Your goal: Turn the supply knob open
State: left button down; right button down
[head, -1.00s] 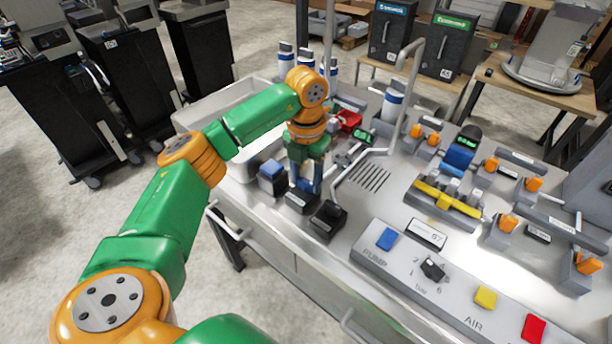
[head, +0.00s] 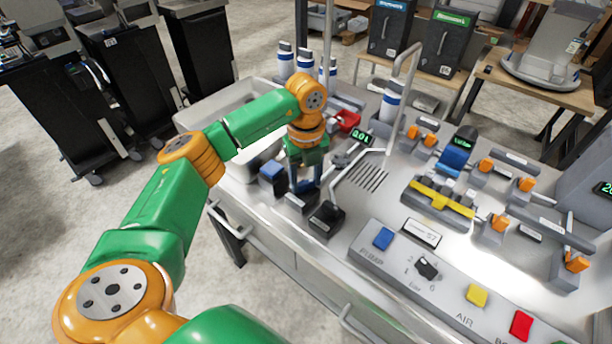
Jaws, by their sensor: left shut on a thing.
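My left gripper (head: 305,182) points down at the front left part of the steel bench (head: 265,222), over a dark block. A dark box with a black top (head: 326,217) stands just right of the gripper, and a blue-topped grey block (head: 271,172) just left. My right gripper is not in view.
A bent metal pipe (head: 402,85) rises right of the gripper beside a drain grate (head: 368,177). A sloped panel (head: 395,262) with coloured buttons lies at the front. A pale basin (head: 195,120) is at the left.

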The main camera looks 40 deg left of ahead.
aim_at(305, 182)
pick_arm(q)
jog(key=n+p, duration=0.1)
jog(key=n, duration=0.4)
jog(key=shift+r+n, duration=0.1)
jog(key=shift+n, duration=0.5)
jog(key=shift+c, duration=1.4)
grip_release()
jog(key=shift+a, duration=0.1)
jog(key=shift+w+r, duration=0.1)
jog(key=shift+r, duration=0.1)
notch_tip(305, 182, up, 7)
jog(key=shift+f+b, duration=0.2)
jog(key=shift+b, duration=0.55)
